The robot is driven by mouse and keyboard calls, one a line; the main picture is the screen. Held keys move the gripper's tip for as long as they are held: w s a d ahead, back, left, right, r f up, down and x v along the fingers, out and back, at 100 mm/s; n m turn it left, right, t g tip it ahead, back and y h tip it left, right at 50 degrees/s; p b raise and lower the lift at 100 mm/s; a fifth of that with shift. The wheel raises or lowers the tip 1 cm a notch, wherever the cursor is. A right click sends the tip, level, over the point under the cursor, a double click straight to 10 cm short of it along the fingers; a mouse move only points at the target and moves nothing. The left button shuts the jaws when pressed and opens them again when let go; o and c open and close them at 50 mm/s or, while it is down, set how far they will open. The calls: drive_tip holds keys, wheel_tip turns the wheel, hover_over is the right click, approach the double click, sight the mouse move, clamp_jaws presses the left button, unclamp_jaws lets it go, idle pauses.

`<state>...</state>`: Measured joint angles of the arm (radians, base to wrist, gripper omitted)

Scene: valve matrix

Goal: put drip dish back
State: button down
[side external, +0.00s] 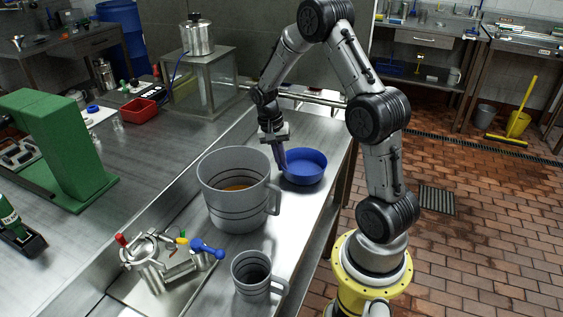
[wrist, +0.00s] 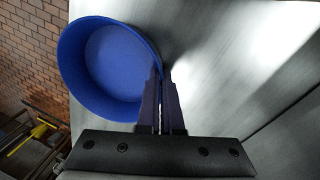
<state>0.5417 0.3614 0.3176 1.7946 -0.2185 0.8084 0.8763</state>
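The drip dish is a round, empty blue dish (side external: 304,170) at the right edge of the steel bench, just behind the large grey jug. My gripper (side external: 281,168) points down at the dish's left side. In the wrist view the dish (wrist: 115,70) fills the upper left, and my gripper's fingers (wrist: 162,85) are close together with the dish's rim between them. The dish looks level, resting on or very close to the bench. The fingertips' lower ends are partly hidden by the rim.
The large grey jug (side external: 235,205) with orange-brown contents stands close in front of the dish. A smaller grey jug (side external: 253,276) stands nearer. Metal pipework with coloured valve handles (side external: 165,258) is at the front left. The bench's right edge drops to the brick floor.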

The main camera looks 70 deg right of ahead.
drive_tip(key=c, duration=1.5)
unclamp_jaws()
drive_tip(key=shift+f, duration=0.15)
drive_tip(key=shift+c, duration=0.2)
drive_tip(key=o, duration=0.5)
drive_tip(key=shift+c, duration=0.2)
drive_tip(key=d+v, duration=0.1)
drive_tip(key=v, duration=1)
drive_tip(key=s+a+r+n+t, duration=0.2)
drive_tip(key=a+r+n, duration=0.1)
drive_tip(key=a+r, duration=0.45)
drive_tip(key=s+a+r+n+t, duration=0.2)
drive_tip(key=s+a+n+t, duration=0.3)
drive_tip(key=s+a+n, duration=0.6)
drive_tip(key=s+a, duration=0.3)
drive_tip(key=a, duration=0.1)
drive_tip(key=shift+t+y, duration=0.4)
